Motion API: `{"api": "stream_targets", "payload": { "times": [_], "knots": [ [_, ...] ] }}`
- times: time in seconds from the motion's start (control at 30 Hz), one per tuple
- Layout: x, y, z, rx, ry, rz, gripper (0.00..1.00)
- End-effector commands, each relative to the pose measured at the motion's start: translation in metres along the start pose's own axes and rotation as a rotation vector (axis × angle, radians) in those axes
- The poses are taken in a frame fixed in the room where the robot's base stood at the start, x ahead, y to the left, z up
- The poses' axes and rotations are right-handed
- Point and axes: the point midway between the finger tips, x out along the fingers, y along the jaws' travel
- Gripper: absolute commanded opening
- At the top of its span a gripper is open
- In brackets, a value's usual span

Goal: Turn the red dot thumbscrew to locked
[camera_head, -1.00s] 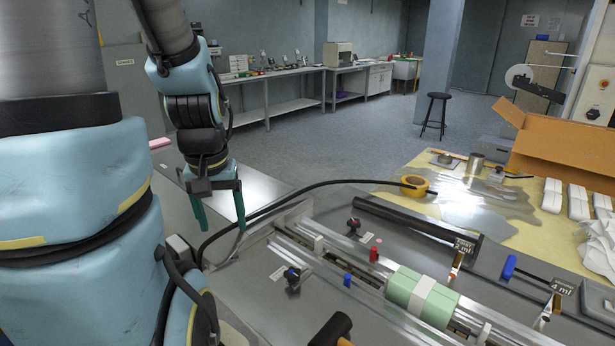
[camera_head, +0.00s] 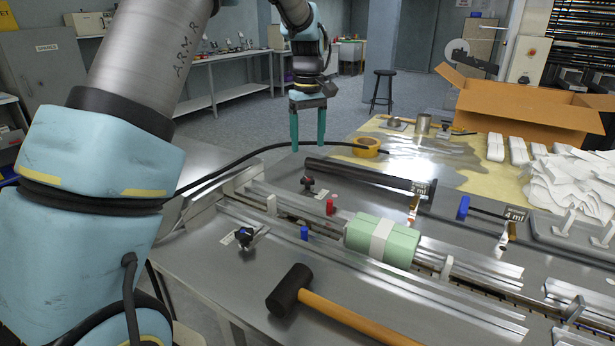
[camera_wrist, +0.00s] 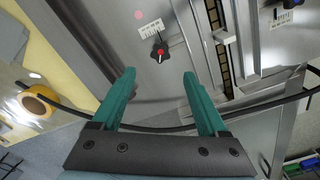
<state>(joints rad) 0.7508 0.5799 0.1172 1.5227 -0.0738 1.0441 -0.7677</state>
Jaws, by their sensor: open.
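The red dot thumbscrew (camera_wrist: 159,53) is a dark lobed knob with a red centre, on the grey machine deck. In the wrist view it sits beyond my fingertips, about midway between their lines. It also shows in the head view (camera_head: 307,184), in front of and below my gripper. My gripper (camera_head: 308,146) points down with its two teal fingers apart and empty; both fingers also show in the wrist view (camera_wrist: 160,76). A small printed label (camera_wrist: 151,29) lies beside the thumbscrew; its text is too small to read.
A blue dot thumbscrew (camera_head: 245,236) stands nearer. A black bar (camera_head: 360,173) lies right of the red dot thumbscrew. A black cable (camera_head: 240,156) runs across behind it. Red (camera_head: 330,207) and blue (camera_head: 304,233) pegs, a green pack (camera_head: 382,241) and a mallet (camera_head: 292,290) are nearby.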

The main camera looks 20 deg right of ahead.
Motion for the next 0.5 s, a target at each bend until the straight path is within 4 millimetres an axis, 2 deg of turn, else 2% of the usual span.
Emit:
{"api": "stream_targets", "payload": {
  "times": [0.3,0.5],
  "knots": [
    [0.056,-0.002,0.001,0.001,-0.004,-0.003,0.77],
    [0.084,-0.001,0.000,0.001,-0.002,-0.001,0.77]
  ]
}}
